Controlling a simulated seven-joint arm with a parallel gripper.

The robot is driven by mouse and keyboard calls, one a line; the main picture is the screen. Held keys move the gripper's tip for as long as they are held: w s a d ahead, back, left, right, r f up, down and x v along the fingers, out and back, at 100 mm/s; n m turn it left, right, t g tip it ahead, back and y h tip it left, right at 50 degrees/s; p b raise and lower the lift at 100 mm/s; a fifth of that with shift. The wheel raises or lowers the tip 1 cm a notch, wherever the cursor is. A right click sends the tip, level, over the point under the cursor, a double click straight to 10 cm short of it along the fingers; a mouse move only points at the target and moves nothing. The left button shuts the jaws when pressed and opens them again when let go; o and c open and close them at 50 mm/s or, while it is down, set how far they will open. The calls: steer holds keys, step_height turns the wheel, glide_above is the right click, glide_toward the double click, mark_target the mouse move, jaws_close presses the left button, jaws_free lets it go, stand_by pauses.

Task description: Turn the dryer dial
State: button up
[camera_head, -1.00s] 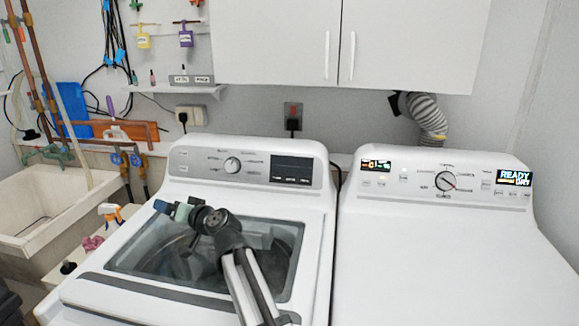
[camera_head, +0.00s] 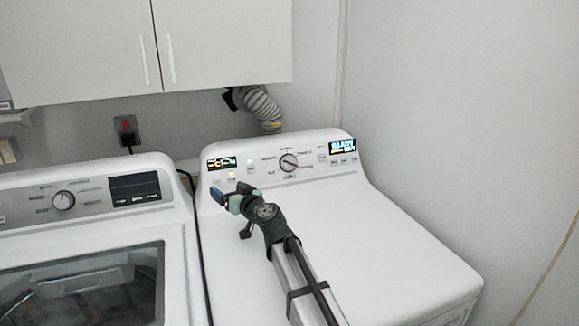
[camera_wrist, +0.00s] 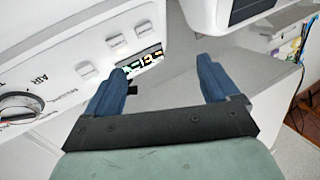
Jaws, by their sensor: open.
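The dryer (camera_head: 345,230) is the white machine on the right in the head view, with a lit "READY DRY" display (camera_head: 342,145). Its round dial (camera_head: 288,162), with a red mark, sits mid-panel. In the wrist view the dial (camera_wrist: 20,105) is at the left edge, partly cut off. My gripper (camera_head: 222,198) is over the dryer top, in front of the panel's left end and left of the dial. In the wrist view its two blue fingers (camera_wrist: 165,80) are wide apart with nothing between them, near the small lit display (camera_wrist: 143,60). The gripper is apart from the dial.
The washer (camera_head: 180,240) stands left of the dryer, with its own knob (camera_head: 63,200) and a narrow gap between them. White cabinets (camera_head: 220,40) hang above. A grey vent hose (camera_head: 262,105) runs behind the dryer. The dryer's top to the right is clear.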

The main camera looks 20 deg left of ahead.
mark_target(291, 164)
steer(key=w+d+m+t+h, duration=0.1)
steer(key=w+d+t+h, duration=0.15)
steer(key=w+d, duration=0.6)
steer(key=w+d+t+h, duration=0.1)
steer(key=w+d+t, duration=0.2)
steer(key=w+d, duration=0.55)
steer(key=shift+y, duration=0.25)
steer(key=x, duration=1)
steer(key=shift+s+a+f, duration=0.15)
steer(key=shift+s+a, duration=0.05)
steer(key=shift+s, duration=0.05)
steer(key=shift+c, duration=0.5)
steer(key=c, duration=1)
steer(key=shift+o, duration=0.2)
steer(key=shift+m, duration=0.3)
steer(key=shift+m+t+h, duration=0.25)
steer(key=shift+m+h, duration=0.25)
steer(key=shift+m, duration=1)
steer(key=shift+s+m+h, duration=0.1)
steer(key=shift+m+h, duration=0.3)
steer(key=shift+m, duration=0.9)
